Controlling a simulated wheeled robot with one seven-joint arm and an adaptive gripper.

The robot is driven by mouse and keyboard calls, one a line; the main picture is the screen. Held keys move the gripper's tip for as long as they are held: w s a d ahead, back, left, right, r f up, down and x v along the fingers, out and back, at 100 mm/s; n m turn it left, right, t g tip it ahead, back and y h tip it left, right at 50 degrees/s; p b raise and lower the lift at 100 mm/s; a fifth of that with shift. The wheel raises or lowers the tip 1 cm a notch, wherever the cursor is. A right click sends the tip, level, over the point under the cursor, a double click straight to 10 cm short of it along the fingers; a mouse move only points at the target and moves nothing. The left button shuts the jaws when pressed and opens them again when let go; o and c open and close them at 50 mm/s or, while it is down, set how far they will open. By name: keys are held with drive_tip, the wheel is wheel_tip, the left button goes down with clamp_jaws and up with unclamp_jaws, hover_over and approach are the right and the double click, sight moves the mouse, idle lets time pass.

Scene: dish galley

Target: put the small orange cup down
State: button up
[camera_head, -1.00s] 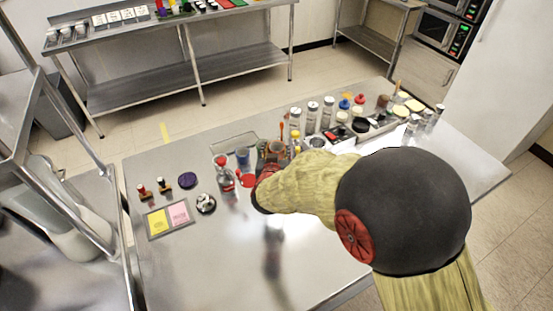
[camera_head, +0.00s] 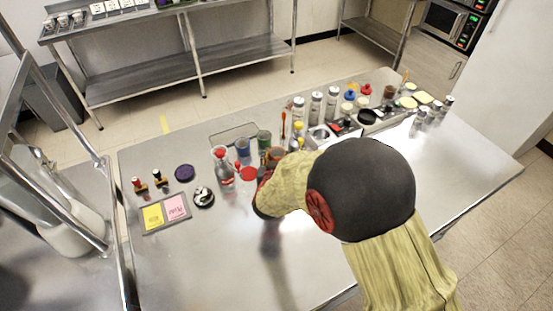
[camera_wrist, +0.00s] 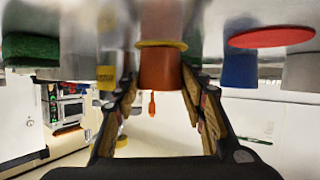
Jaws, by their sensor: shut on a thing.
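The small orange cup (camera_head: 277,153) is brownish orange and shows just beyond the end of my arm in the head view. In the wrist view the orange cup (camera_wrist: 160,70) sits between the fingers of my gripper (camera_wrist: 160,84), which is shut on it. That view is upside down, with the steel tabletop along the top. A yellow disc or rim (camera_wrist: 162,43) shows at the cup's table-side end. I cannot tell whether the cup touches the table. My wrist hides much of the gripper (camera_head: 264,180) in the head view.
A green cup (camera_head: 264,138), a blue cup (camera_head: 242,150), a red disc (camera_head: 249,174) and a red-topped bottle (camera_head: 222,168) stand close by. Jars and shakers (camera_head: 316,105) crowd the back right. The front of the steel table (camera_head: 215,260) is clear.

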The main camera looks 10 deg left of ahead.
drive_tip(key=shift+r, duration=0.15)
drive_tip(key=shift+f, duration=0.2)
drive_tip(key=o, duration=1.2)
drive_tip(key=shift+r, duration=0.1)
drive_tip(key=shift+s+r, duration=0.1)
drive_tip(key=shift+r, duration=0.05)
drive_tip(key=p+v, duration=0.3)
drive_tip(key=v, duration=0.8)
drive_tip(key=shift+s, duration=0.35)
drive_tip(key=shift+r, duration=0.1)
